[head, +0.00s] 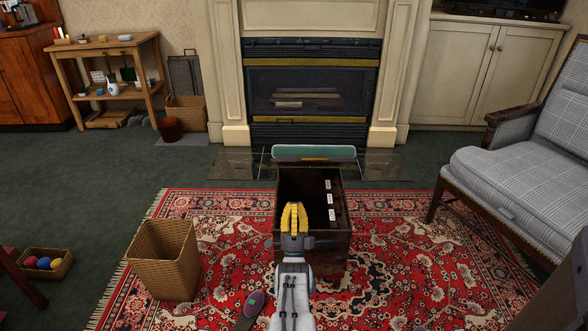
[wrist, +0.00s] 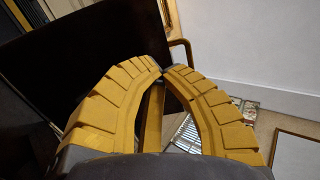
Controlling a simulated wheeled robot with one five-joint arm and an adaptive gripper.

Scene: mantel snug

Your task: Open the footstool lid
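The footstool (head: 343,240) is a dark wooden box on the red rug, in the middle of the head view. Its lid (head: 314,153), with a teal padded top, is raised at the far side, and the dark inside shows with several white labels toward the right. My gripper (head: 294,207) has yellow ribbed fingers and appears over the near part of the footstool; whether it touches is unclear. In the wrist view the fingertips of my gripper (wrist: 163,72) meet, with no held object visible. A dark panel fills the wrist view's upper left; I cannot tell what it is.
A wicker basket (head: 163,262) stands left of the footstool. A purple-and-grey object (head: 251,306) lies on the rug near my arm. A plaid armchair (head: 520,175) is at right, and a fireplace (head: 310,90) is behind. A small tray with balls (head: 44,264) is at far left.

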